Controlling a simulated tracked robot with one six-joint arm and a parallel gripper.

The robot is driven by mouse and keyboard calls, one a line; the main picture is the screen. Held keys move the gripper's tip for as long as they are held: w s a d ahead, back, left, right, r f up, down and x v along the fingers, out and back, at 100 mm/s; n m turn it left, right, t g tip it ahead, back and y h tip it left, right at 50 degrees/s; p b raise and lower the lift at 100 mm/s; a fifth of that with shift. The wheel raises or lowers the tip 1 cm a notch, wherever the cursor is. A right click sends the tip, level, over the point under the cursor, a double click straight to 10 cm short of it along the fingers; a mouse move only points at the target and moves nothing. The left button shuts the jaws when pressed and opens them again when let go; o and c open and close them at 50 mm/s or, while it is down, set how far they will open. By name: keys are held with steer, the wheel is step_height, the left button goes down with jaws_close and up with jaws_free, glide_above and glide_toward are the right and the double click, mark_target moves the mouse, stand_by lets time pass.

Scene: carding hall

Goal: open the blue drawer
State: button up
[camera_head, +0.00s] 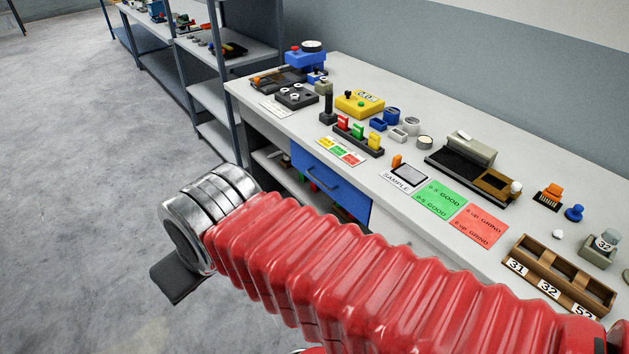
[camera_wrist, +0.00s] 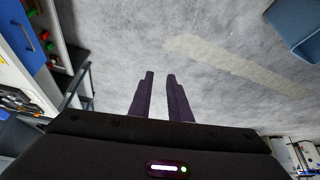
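The blue drawer (camera_head: 346,197) is in the front of the white workbench, below its top, in the head view. Its face looks flush with the bench front, so it appears shut. A dark bar handle (camera_head: 322,184) runs across it. My red arm hides what lies below and right of the drawer. In the wrist view, the blue drawer (camera_wrist: 14,45) shows at the upper left edge, with its handle (camera_wrist: 22,37). My gripper (camera_wrist: 161,76) points over grey floor, well to the right of the drawer there. Its two dark fingers are apart with nothing between them.
The bench top (camera_head: 405,231) carries coloured blocks, a yellow box (camera_head: 359,104), cards and a wooden tray (camera_head: 558,270). Metal shelving (camera_head: 213,95) stands at the bench's left end. A blue container (camera_wrist: 296,28) is at the wrist view's upper right. The floor at left is clear.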

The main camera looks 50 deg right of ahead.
steer(key=shift+w, duration=0.1)
steer(key=w+d+f+t+h, duration=0.2)
steer(key=w+d+f+h, duration=0.1)
steer(key=w+d, duration=1.2)
steer(key=w+d+f+n+t+h, duration=0.1)
steer(key=w+d+f, duration=0.2)
steer(key=d, duration=0.5)
steer(key=w+d+f+n+t+h, duration=0.1)
steer(key=w+d+f+n, duration=0.2)
steer(key=d, duration=0.6)
steer(key=n+t+h, duration=0.1)
steer(key=t+h, duration=0.2)
steer(key=t, duration=0.1)
glide_toward(320, 183)
steer(key=v, duration=0.2)
steer(key=shift+a+r, duration=0.1)
steer(key=shift+w, duration=0.1)
steer(key=x, duration=1.3)
steer(key=shift+w+d+f, duration=0.2)
steer(key=shift+d, duration=0.1)
